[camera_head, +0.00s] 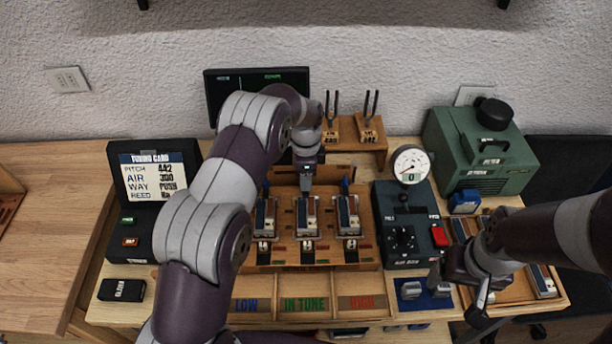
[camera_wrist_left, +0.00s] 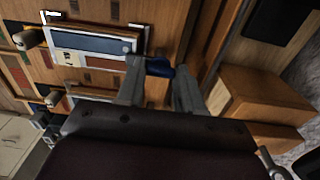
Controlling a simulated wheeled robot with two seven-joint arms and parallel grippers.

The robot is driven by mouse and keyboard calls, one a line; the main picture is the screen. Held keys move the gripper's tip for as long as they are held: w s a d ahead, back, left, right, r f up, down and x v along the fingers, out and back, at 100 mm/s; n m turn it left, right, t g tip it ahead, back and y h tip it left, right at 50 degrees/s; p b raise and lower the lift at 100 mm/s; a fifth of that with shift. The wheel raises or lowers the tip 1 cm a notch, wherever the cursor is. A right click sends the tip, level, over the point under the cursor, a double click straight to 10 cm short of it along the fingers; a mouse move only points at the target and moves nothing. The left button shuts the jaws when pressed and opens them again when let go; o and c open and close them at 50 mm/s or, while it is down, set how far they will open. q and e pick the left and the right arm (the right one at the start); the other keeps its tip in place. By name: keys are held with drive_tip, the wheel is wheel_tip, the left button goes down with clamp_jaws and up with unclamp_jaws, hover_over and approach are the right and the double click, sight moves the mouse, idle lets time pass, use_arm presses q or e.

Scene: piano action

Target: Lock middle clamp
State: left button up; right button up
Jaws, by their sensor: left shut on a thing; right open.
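The middle clamp (camera_head: 306,216) is a grey and white unit on the wooden bench fixture, between two like clamps, the left (camera_head: 264,218) and the right (camera_head: 347,216). My left gripper (camera_head: 305,187) comes down from above at its back end. In the left wrist view, a blue handle (camera_wrist_left: 158,66) sits between the fingertips of this gripper (camera_wrist_left: 158,80), which is shut on it. In the head view the gripper hides the middle handle, while blue handles show on both outer clamps. My right gripper (camera_head: 460,288) is open and empty, low at the right near a blue tray.
A dark control box (camera_head: 404,245) with a gauge (camera_head: 411,165) stands right of the fixture. Behind are tuning forks on a wooden block (camera_head: 370,131) and a black screen. A green machine (camera_head: 480,150) stands at the back right. Labelled trays (camera_head: 303,304) lie in front; a tuning card display (camera_head: 153,170) is left.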

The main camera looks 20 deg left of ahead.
use_arm(q)
drive_tip(key=shift+w+r, duration=0.1)
idle(0.3)
drive_tip(key=o, duration=1)
drive_tip(key=shift+o, duration=0.2)
wheel_tip(320, 180, up, 6)
drive_tip(key=shift+b, duration=0.3)
wheel_tip(320, 180, up, 7)
drive_tip(key=p, duration=0.6)
drive_tip(key=shift+f, duration=0.2)
